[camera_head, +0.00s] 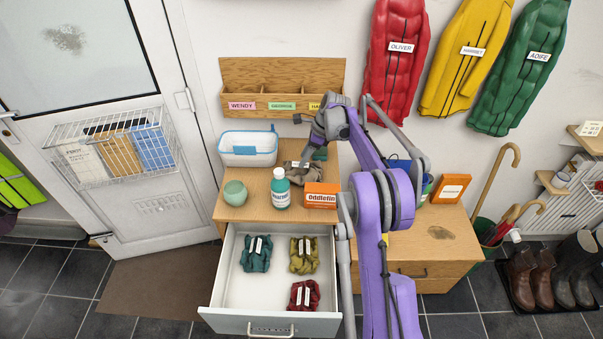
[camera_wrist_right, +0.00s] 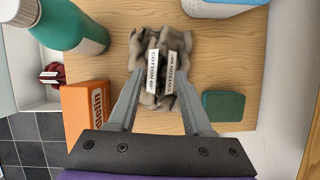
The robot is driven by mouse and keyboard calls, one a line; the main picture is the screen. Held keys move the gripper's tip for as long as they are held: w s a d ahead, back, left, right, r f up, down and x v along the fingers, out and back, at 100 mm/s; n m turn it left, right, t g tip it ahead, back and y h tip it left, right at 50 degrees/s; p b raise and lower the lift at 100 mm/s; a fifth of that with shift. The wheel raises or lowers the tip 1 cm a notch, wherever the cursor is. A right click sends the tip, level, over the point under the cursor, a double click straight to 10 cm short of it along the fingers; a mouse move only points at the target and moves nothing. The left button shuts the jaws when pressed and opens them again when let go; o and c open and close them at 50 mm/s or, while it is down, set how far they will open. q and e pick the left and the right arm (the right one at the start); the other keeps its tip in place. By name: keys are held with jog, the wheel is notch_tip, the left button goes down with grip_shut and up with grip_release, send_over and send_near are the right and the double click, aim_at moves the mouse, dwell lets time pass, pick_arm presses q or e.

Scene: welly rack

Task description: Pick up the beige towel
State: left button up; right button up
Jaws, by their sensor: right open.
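The beige towel (camera_wrist_right: 150,42) is a crumpled grey-beige bundle with white printed labels. It lies on the wooden cabinet top and is partly hidden by my arm in the head view (camera_head: 290,172). My right gripper (camera_wrist_right: 159,78) is open, its two fingers on either side of the towel's near part. I cannot tell whether they touch the cloth. In the head view my right gripper (camera_head: 303,160) is low over the towel. My left gripper is not in view.
A teal bottle (camera_head: 280,190), an orange box (camera_head: 321,196), a green cup (camera_head: 235,193), a white-blue tub (camera_head: 248,148) and a green block (camera_wrist_right: 223,106) stand close around. Below, an open drawer (camera_head: 230,322) holds teal, olive and red bundles.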

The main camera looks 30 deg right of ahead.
jog(key=x, duration=0.2)
jog(key=shift+w+f, duration=0.25)
jog(key=shift+f, duration=0.1)
grip_shut()
dwell(1.1)
